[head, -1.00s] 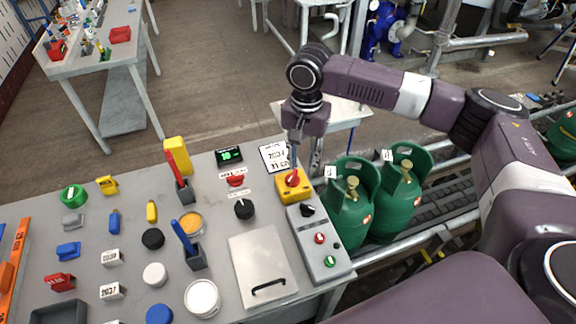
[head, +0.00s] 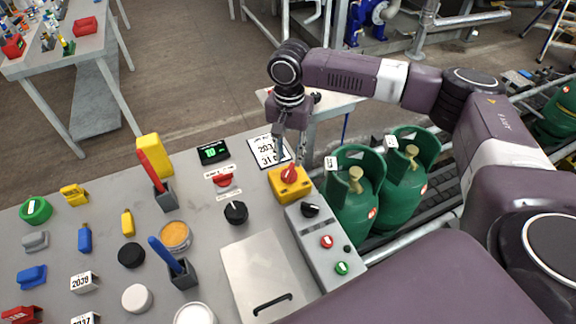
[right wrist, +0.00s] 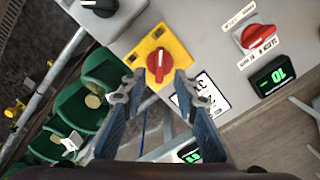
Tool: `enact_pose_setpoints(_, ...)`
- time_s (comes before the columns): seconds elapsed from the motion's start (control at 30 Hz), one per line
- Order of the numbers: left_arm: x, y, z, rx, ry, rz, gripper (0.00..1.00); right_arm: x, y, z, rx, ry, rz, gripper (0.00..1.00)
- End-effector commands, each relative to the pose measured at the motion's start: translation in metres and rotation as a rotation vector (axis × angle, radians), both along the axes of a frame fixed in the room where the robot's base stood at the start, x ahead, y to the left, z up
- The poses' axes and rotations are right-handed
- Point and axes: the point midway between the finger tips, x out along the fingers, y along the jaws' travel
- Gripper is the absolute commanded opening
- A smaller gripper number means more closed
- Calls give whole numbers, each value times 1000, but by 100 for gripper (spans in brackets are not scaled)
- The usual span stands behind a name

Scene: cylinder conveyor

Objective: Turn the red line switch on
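A red rotary switch (head: 289,173) sits on a yellow box (head: 281,191) at the far right of the grey table. Another red switch (head: 224,180), between printed labels, lies to its left; I cannot read which one is the line switch. My right gripper (head: 291,157) is open, just above the yellow box. In the right wrist view, its two fingers (right wrist: 156,84) stand apart on either side of the red knob (right wrist: 158,65), with nothing held. The knob's handle points roughly along the gap; I cannot tell whether a finger touches it. My left gripper is not in view.
A grey panel (head: 318,229) with a black knob and red and green buttons adjoins the yellow box. Green gas cylinders (head: 352,201) stand close on its right. A black knob (head: 236,212), a display (head: 213,151) and a number card (head: 268,152) are to its left.

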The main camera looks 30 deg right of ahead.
Motion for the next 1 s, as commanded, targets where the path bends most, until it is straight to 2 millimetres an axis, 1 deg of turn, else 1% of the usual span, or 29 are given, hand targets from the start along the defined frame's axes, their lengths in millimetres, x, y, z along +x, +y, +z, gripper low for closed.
enact_pose_setpoints(0.1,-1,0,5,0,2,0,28,0,0,-20,-2,2,-1,28)
enact_pose_setpoints(0.2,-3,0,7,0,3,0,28,0,0,-35,-2,2,0,28)
enact_pose_setpoints(0.3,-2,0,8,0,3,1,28,0,0,-45,-1,1,0,28)
enact_pose_setpoints(0.47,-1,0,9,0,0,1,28,0,0,-53,-1,-1,0,28)
enact_pose_setpoints(0.67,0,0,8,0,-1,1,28,0,0,-54,-1,-1,1,28)
enact_pose_setpoints(0.77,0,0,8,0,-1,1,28,0,0,-54,-1,-1,1,19)
enact_pose_setpoints(0.93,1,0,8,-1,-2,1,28,0,0,-54,-1,-1,1,0)
enact_pose_setpoints(1.0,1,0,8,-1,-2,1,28,0,0,-54,0,-1,1,0)
